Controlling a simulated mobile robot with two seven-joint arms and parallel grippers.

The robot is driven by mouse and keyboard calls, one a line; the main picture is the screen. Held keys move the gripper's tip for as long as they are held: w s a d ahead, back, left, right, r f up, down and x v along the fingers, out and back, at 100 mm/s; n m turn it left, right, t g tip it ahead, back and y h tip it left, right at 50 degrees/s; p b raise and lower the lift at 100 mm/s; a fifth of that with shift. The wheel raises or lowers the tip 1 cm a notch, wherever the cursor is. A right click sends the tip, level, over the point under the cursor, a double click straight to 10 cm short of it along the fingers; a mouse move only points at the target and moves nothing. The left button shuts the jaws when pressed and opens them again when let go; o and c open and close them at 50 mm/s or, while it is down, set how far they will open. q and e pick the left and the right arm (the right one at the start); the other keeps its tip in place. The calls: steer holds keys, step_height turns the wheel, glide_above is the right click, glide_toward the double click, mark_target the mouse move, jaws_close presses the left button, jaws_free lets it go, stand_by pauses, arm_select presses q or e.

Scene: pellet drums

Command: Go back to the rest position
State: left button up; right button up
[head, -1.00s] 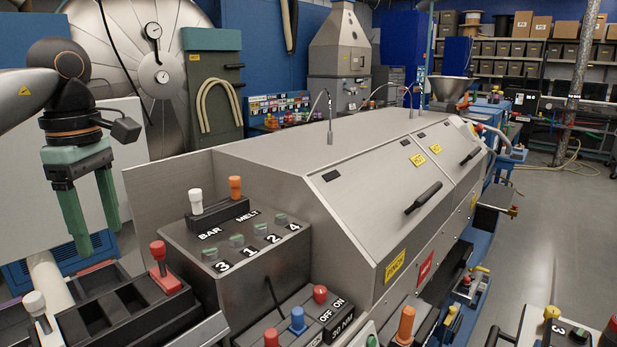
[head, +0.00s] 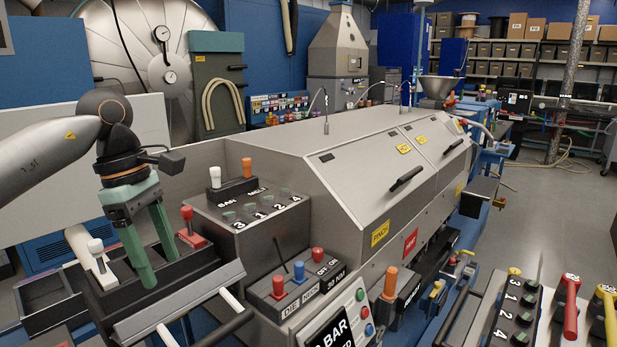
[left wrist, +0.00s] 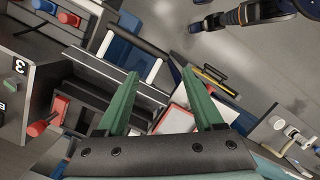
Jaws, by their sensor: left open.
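My left gripper (head: 158,273) hangs from the left arm, fingers pointing down, in the left of the head view. Its two green fingers are apart with nothing between them. They appear in front of a dark open tray (head: 180,268) beside the control box; I cannot tell whether they touch it. In the left wrist view my left gripper (left wrist: 160,75) is also open and empty, with a dark slotted tray (left wrist: 95,97) beyond the fingers. My right gripper does not show clearly in either view.
A long grey machine housing (head: 350,150) fills the middle. Red and yellow levers (head: 571,300) stand at the lower right. Bare floor (head: 560,205) shows beyond.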

arm_select(q)
steer(key=s+d+f+n+h, duration=0.2)
steer(key=d+f+n+h, duration=0.15)
steer(key=d+h, duration=0.4)
steer(key=s+d+f+n+h, duration=0.25)
steer(key=d+n+h, duration=0.2)
steer(key=d, duration=0.65)
steer(key=s+d+f+n+h, duration=0.1)
steer(key=d+f+n+h, duration=0.4)
steer(key=d, duration=0.5)
steer(key=w+a+f+n+t+y, duration=0.1)
steer(key=a+f+n+t+y, duration=0.6)
steer(key=n, duration=0.8)
steer(key=w+a+f+n+t+y, duration=0.1)
steer(key=a+f+n+t+y, duration=0.3)
steer(key=f+n+t, duration=0.8)
steer(key=s+a+f+n+g+y, duration=0.3)
steer(key=s+a+f+n, duration=0.3)
steer(key=s+f, duration=0.2)
steer(key=s+a+f+n+g+y, duration=0.3)
steer(key=s+a+f+n+g, duration=0.3)
steer(key=s+f, duration=0.3)
steer(key=shift+s+n, duration=0.15)
steer(key=shift+n, duration=0.35)
steer(key=shift+f, duration=0.1)
